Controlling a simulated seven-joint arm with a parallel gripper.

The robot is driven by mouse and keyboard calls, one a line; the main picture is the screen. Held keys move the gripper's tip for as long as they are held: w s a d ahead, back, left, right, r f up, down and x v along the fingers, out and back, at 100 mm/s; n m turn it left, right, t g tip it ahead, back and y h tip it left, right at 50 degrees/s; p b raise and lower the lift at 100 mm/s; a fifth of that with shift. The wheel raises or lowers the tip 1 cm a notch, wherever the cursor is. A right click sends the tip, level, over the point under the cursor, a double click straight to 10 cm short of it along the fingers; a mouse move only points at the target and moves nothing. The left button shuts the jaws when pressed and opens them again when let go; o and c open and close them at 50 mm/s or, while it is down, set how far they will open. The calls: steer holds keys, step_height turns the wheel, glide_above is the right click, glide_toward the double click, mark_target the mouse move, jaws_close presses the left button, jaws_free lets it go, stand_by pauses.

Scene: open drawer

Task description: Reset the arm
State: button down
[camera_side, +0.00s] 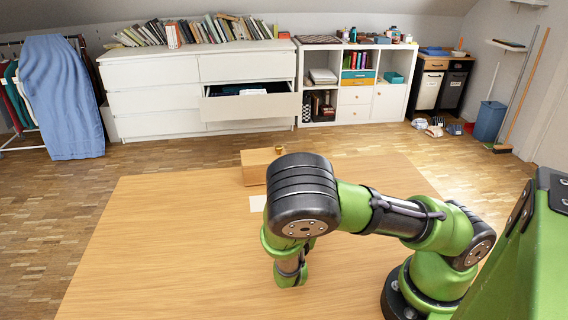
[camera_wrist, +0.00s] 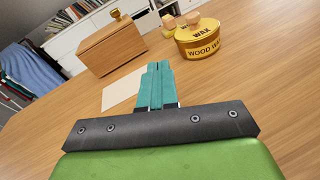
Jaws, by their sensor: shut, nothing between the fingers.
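My gripper (camera_wrist: 158,70) shows in the wrist view with its teal fingers together and nothing between them. It is above the wooden table (camera_wrist: 255,80), apart from the objects there. In the side view I cannot make out the fingers; my arm hides that area. A wooden box (camera_side: 256,167) stands at the far part of the table, with a small brass-coloured piece on top. The box (camera_wrist: 112,46) is ahead and left of the fingers in the wrist view. I cannot tell whether any part of it is pulled out.
A yellow wood wax tin (camera_wrist: 202,42) stands right of the box, with small wooden pieces by it. A pale sheet (camera_side: 257,203) lies in front of the box. The table's left side is clear. Behind, a white dresser (camera_side: 150,95) has one drawer open.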

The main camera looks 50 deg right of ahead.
steer(key=s+m+g+y, duration=0.1)
steer(key=s+m+g, duration=0.1)
steer(key=m, duration=0.1)
steer(key=s+m+g+y, duration=0.1)
steer(key=s+m+g, duration=0.2)
steer(key=m, duration=0.1)
steer(key=s+m+g+y, duration=0.1)
steer(key=s+m+g, duration=0.2)
steer(key=shift+s+a+r+m+y, duration=0.15)
steer(key=shift+a+r+m+y, duration=0.15)
steer(key=shift+m+y, duration=0.1)
steer(key=s+a+r+m+y, duration=0.1)
steer(key=m+y, duration=0.1)
steer(key=s+a+r+m+g+y, duration=0.1)
steer(key=a+m+y, duration=0.1)
steer(key=a+r+m+y, duration=0.1)
steer(key=a+m+y, duration=0.1)
steer(key=shift+s+g, duration=0.3)
steer(key=shift+s, duration=0.1)
step_height(320, 180, up, 18)
steer(key=a+m+t+y, duration=0.2)
steer(key=m+t+y, duration=0.4)
steer(key=m+t, duration=0.2)
steer(key=shift+w+a+r+m+y, duration=0.2)
steer(key=shift+w+m+y, duration=0.15)
steer(key=shift+m+y, duration=0.05)
